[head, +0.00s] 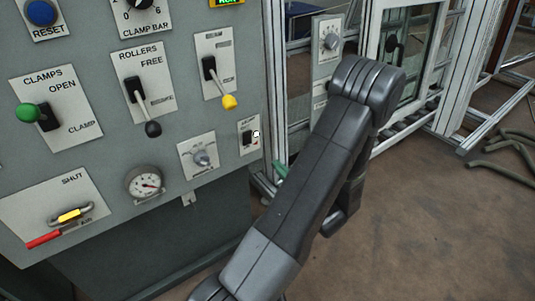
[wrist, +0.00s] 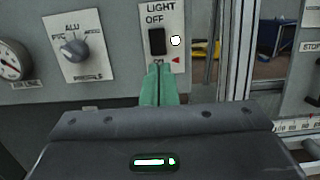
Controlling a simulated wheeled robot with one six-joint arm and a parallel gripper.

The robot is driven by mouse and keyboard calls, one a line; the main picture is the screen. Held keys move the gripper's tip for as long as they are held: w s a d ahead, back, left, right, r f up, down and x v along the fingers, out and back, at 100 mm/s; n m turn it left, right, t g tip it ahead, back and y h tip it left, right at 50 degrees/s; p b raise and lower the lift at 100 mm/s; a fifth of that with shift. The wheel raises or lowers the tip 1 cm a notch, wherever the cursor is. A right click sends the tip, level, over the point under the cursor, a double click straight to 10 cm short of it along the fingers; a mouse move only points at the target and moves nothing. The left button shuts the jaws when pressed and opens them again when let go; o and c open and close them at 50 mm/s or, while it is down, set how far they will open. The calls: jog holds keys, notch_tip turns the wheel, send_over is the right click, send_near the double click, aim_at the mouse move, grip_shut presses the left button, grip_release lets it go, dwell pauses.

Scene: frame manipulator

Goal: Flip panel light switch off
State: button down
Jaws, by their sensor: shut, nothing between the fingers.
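The light switch (wrist: 157,41) is a small black rocker on a white plate in the wrist view, under the words LIGHT and OFF. A bright white spot sits right of it, and a red triangle lies lower down. The lower label is partly hidden by my fingertips. In the head view the switch (head: 247,136) is at the panel's right edge. My gripper (wrist: 158,70) has green fingers pressed together and empty, with tips just below the rocker. I cannot tell whether they touch the plate. In the head view my green fingers (head: 281,171) show only partly, beside the arm.
An ALU selector knob (wrist: 74,48) and a gauge (wrist: 8,65) are left of the switch. Levers with green, black and yellow knobs fill the grey panel (head: 95,165). An aluminium frame (wrist: 234,50) stands to the right, and open floor (head: 440,220) lies beyond my arm.

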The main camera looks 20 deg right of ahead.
aim_at(250, 135)
jog(key=b+x, duration=0.1)
jog(key=x, duration=1.1)
jog(key=shift+w+a, duration=0.1)
jog(key=shift+w, duration=0.25)
jog(key=shift+w+a+r, duration=0.1)
jog(key=shift+w, duration=0.2)
jog(key=shift+r, duration=0.1)
